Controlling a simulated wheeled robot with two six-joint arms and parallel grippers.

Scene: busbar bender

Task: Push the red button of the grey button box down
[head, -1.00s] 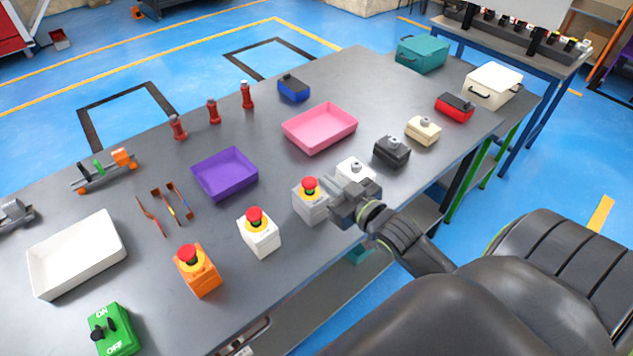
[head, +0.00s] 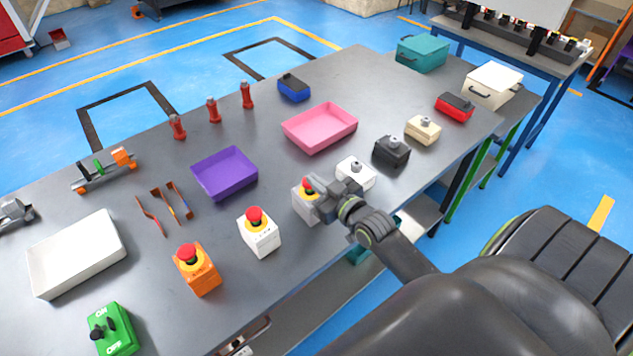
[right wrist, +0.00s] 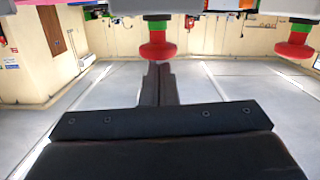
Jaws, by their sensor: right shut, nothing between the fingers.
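The grey button box (head: 303,207) stands near the table's front edge in the head view. Its red button (head: 307,182) sits on a yellow collar, partly hidden by my right gripper (head: 318,190). That gripper is shut and empty, right beside and over the box's right side. In the right wrist view, which is upside down, the red button (right wrist: 157,46) is straight ahead of the shut fingertips (right wrist: 158,66). The tips overlap the button's cap edge in the picture; I cannot tell whether they touch it. My left gripper is not in view.
A white button box (head: 260,237) and an orange one (head: 198,272) stand to the left. A white box with a grey knob (head: 358,173) is close behind my gripper, and a black one (head: 391,152) is farther right. Purple (head: 225,180) and pink (head: 320,133) trays lie behind.

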